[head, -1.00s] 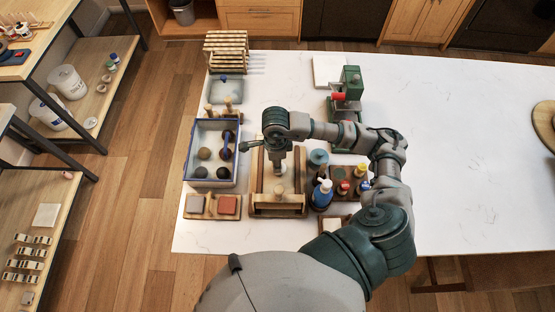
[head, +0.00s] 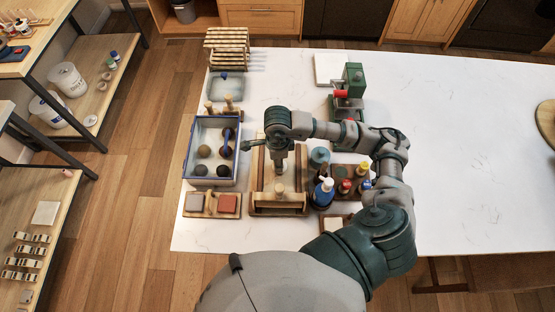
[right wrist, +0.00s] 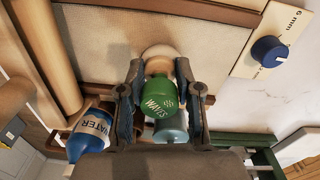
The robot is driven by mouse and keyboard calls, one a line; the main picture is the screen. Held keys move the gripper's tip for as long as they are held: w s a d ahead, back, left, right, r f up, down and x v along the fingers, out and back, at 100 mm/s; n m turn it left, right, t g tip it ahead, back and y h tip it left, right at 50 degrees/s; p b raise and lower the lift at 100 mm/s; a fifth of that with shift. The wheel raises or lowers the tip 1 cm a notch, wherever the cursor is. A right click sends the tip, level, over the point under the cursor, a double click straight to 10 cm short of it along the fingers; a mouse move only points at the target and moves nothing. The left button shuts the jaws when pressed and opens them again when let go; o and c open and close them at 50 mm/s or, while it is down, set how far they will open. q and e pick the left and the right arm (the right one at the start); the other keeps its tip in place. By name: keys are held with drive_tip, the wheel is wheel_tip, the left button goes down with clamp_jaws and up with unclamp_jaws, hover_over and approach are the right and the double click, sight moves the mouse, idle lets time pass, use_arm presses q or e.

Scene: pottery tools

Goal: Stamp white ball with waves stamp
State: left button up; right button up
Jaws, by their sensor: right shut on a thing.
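My right gripper (head: 281,170) is over the canvas work board (head: 265,175). In the right wrist view the right gripper (right wrist: 158,85) is shut on the green waves stamp (right wrist: 157,98), whose top reads "WAVES". The white ball (right wrist: 160,53) lies on the canvas just beyond the stamp, partly hidden by the stamp and fingers. In the head view the white ball (head: 280,188) shows as a small pale spot by the gripper's tip. I cannot tell whether stamp and ball touch. My left gripper is not in view.
A blue-rimmed box (head: 187,152) with dark balls stands left of the board. The blue water bottle (head: 323,195) and a wooden rack (head: 346,176) of coloured-topped stamps stand right of it. A green machine (head: 354,78) is behind.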

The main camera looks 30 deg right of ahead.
drive_tip(key=shift+d+f, duration=0.1)
drive_tip(key=shift+d, duration=0.15)
drive_tip(key=shift+d+f, duration=0.1)
drive_tip(key=shift+r+p, duration=0.45)
drive_tip(key=shift+r, duration=0.45)
drive_tip(key=shift+r+p, duration=0.75)
drive_tip(key=shift+r, duration=0.75)
drive_tip(key=shift+r+p, duration=0.3)
drive_tip(key=shift+r, duration=0.4)
